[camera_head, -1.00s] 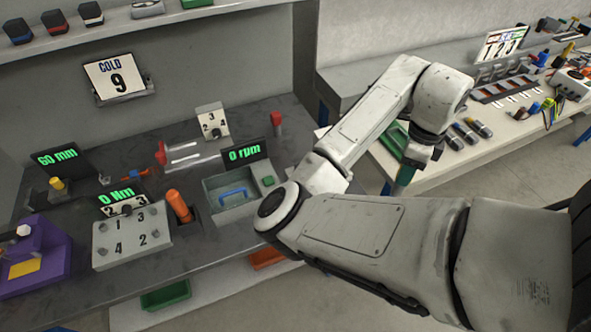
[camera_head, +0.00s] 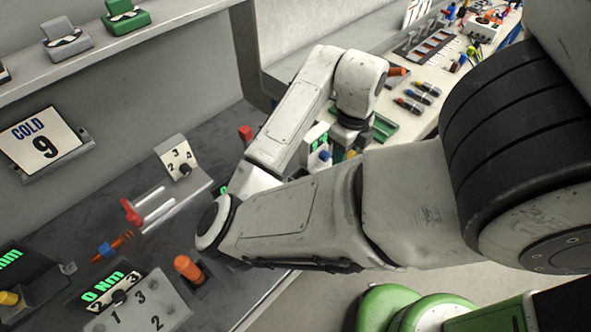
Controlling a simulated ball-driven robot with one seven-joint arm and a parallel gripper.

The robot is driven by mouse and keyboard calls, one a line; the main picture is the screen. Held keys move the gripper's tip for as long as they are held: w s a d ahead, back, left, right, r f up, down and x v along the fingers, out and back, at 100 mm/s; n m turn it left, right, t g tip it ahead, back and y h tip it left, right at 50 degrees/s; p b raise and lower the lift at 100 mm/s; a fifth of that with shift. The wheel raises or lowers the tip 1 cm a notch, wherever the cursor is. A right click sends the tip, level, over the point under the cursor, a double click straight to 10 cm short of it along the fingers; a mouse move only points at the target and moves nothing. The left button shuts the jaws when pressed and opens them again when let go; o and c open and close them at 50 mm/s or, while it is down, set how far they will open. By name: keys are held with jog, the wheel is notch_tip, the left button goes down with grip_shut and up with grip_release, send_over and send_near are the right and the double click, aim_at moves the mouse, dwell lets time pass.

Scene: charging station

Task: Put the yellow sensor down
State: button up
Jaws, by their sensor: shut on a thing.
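My gripper (camera_head: 347,137) hangs below my wrist at the picture's centre, beside the white bench. It is shut, and its fingers are mostly hidden by my arm. A small yellow piece, seemingly the yellow sensor (camera_head: 352,154), shows just under the gripper, mostly hidden. I cannot tell whether its lower end touches anything. A pale device with a green display (camera_head: 313,137) and a blue knob stands left of the gripper, partly behind my arm.
A green tray (camera_head: 384,127) lies right of my gripper on the white bench. Several dark cylinders with coloured bands (camera_head: 410,105) lie beyond it. An orange cylinder (camera_head: 187,268) and a numbered panel (camera_head: 150,308) stand on the dark counter to the left.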

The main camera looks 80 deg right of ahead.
jog(key=shift+w+d+f+b, duration=0.6)
jog(key=shift+w+f, duration=1.15)
jog(key=shift+f, duration=0.2)
jog(key=shift+w+d+f+b, duration=0.55)
jog(key=shift+w+d+f, duration=0.1)
jog(key=shift+w+f, duration=1.25)
jog(key=shift+w+d+f+b, duration=0.6)
jog(key=shift+w+f, duration=1)
jog(key=shift+f, duration=0.45)
jog(key=shift+f, duration=0.1)
jog(key=shift+f, duration=0.1)
jog(key=o, duration=1.1)
jog(key=shift+c, duration=0.2)
